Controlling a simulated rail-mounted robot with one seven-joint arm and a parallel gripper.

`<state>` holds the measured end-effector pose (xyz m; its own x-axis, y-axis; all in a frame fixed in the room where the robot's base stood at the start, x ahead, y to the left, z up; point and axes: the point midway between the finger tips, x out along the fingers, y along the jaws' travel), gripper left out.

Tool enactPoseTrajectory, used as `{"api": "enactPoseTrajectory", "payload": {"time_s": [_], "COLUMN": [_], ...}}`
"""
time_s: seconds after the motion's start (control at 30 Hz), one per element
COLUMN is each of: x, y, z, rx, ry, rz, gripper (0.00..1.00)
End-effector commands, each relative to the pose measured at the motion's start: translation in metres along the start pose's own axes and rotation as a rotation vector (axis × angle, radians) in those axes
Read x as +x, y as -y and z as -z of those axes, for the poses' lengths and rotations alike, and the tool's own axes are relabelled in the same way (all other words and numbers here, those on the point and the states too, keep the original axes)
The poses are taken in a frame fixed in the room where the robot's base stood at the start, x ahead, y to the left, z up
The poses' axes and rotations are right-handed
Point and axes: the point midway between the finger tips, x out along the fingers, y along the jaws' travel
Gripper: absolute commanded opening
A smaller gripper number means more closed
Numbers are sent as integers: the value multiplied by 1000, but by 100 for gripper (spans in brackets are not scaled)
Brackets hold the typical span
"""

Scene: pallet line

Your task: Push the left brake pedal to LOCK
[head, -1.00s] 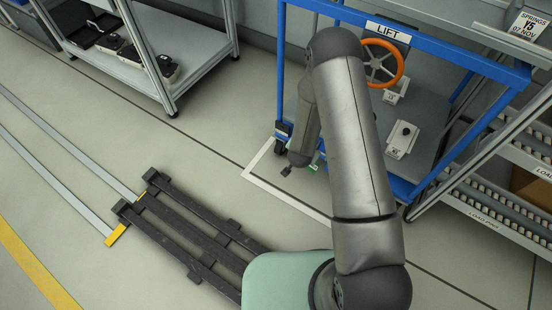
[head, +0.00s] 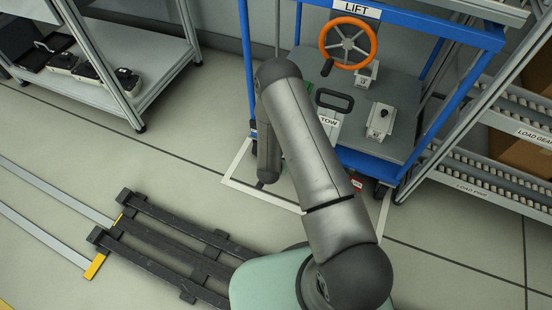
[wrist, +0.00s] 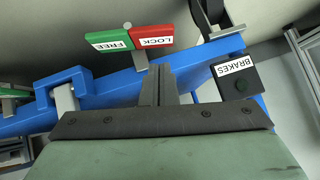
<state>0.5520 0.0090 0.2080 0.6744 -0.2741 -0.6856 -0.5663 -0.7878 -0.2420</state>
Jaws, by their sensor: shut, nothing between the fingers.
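The brake pedal shows in the wrist view as a two-part plate, with a green FREE half (wrist: 109,40) and a red LOCK half (wrist: 152,38) on a grey stem. It sits beside the cart's blue bar (wrist: 110,92). My gripper (wrist: 159,70) is shut and empty, its fingertips appearing just below the LOCK half; I cannot tell whether they touch. In the head view my gripper (head: 261,184) points down near the cart's front left corner, and my arm hides this pedal. A small red tag (head: 357,184) shows at the cart's front right.
A black box labelled BRAKES (wrist: 237,82) is right of the fingers. The cart carries an orange LIFT wheel (head: 326,42) and a black TOW handle (head: 334,101). A dark pallet (head: 175,240) lies left of my arm. Roller racks (head: 500,180) stand at right.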

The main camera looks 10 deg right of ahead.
Motion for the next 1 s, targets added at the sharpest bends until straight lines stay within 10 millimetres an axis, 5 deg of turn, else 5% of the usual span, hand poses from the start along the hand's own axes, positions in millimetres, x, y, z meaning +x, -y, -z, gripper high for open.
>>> {"api": "enactPoseTrajectory", "payload": {"time_s": [0.2, 0.4, 1.0], "x": [44, 63, 65], "y": [-1, 0, -6], "z": [-2, -2, 0], "rx": [0, 0, -19], "ry": [-1, 0, 1], "rz": [1, 1, -17], "gripper": [0, 0, 0]}}
